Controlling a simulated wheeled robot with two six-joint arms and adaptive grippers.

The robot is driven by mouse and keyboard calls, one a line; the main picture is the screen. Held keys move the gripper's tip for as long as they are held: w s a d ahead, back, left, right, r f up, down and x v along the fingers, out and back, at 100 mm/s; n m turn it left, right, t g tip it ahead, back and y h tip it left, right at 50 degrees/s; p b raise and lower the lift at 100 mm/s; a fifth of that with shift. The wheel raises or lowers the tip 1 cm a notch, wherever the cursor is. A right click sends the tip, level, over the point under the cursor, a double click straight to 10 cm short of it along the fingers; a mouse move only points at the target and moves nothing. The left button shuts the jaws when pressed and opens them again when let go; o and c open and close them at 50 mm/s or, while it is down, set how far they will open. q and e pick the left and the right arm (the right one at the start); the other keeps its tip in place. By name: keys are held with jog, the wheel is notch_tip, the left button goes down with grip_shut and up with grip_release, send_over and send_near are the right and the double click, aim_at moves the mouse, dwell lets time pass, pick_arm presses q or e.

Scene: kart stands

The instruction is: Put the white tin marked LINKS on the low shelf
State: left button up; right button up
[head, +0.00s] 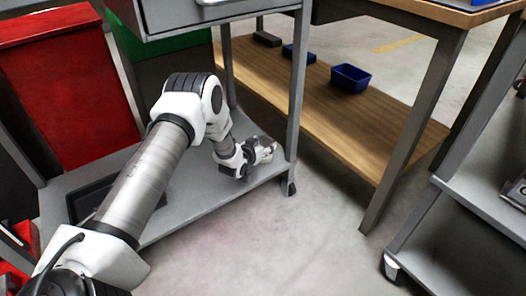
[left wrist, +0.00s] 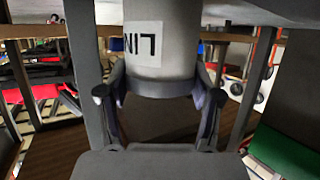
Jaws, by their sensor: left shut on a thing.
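My left gripper (head: 246,160) is low over the right end of the grey lower shelf (head: 205,207) of a cart, under its drawer unit. It is shut on the white tin (head: 266,153), which is small and partly hidden by the fingers in the head view. In the left wrist view, the tin (left wrist: 176,78) sits between the two fingers (left wrist: 158,98). Part of its label shows, with turned letters from LINKS. I cannot tell whether the tin's base touches the shelf. My right gripper is not in view.
A dark tray (head: 88,204) lies on the shelf's left part. A cart post (head: 298,95) rises beside the gripper. To the right stands a workbench with a wooden lower shelf (head: 330,118) and a blue bin (head: 350,78). Another grey cart (head: 478,205) stands at far right.

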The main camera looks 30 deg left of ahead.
pick_arm(q)
jog(key=shift+f, duration=0.25)
jog(key=o, duration=1.4)
jog(key=shift+o, duration=0.2)
jog(key=shift+r, duration=0.15)
